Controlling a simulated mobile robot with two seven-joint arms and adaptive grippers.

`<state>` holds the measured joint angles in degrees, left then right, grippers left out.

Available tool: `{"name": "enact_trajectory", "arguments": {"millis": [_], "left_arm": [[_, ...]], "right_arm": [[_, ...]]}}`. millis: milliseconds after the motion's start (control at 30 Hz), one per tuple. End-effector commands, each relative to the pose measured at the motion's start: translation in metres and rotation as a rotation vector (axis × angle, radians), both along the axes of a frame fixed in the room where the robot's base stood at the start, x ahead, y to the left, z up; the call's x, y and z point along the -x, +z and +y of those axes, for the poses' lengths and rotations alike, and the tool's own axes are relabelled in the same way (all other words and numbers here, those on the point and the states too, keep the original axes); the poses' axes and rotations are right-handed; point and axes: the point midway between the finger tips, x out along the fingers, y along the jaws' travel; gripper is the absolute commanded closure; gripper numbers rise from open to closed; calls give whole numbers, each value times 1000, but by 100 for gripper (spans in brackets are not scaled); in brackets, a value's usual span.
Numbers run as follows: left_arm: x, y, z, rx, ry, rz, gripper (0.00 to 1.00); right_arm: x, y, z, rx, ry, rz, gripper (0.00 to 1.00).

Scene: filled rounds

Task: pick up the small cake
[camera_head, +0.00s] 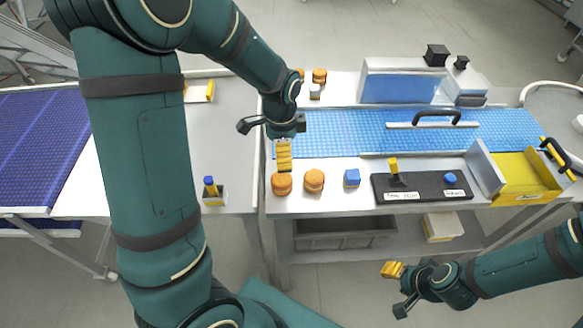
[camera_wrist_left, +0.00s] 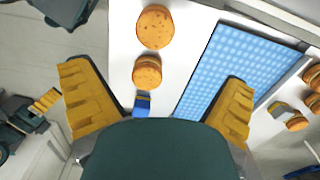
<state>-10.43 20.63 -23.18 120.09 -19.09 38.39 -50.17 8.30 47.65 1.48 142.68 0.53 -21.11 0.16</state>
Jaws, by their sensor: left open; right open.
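Two small round cakes sit on the near left of the white table, orange-brown: one cake (camera_head: 281,184) at the left and another cake (camera_head: 314,180) just right of it. In the left wrist view, the left one (camera_wrist_left: 155,27) shows mostly its round top, and the other (camera_wrist_left: 147,70) shows a darker band around its side. Several similar rounds stand at the table's back (camera_head: 319,75). My left gripper (camera_head: 284,166) is open and empty, above the table just behind the two near cakes. My right gripper (camera_head: 393,270) is open and empty in front of the table.
A blue cube (camera_head: 351,178) stands right of the near cakes. A black panel (camera_head: 425,191) with a yellow lever lies beyond it. A blue conveyor belt (camera_head: 340,131) runs behind. A yellow bin (camera_head: 520,172) is at the right. A small grey block (camera_head: 315,91) stands near the back rounds.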

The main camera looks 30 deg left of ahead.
Motion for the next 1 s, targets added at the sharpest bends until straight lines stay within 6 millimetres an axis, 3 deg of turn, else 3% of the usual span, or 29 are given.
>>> {"name": "enact_trajectory", "arguments": {"millis": [400, 733, 1000], "left_arm": [[2, -67, 0, -1, 2, 6, 0], [4, -93, 0, 0, 1, 2, 0], [10, -130, 0, 0, 1, 3, 0]], "right_arm": [[0, -9, 0, 2, 0, 1, 53], [0, -11, 1, 2, 0, 1, 53], [0, -14, 1, 3, 1, 1, 53]]}}
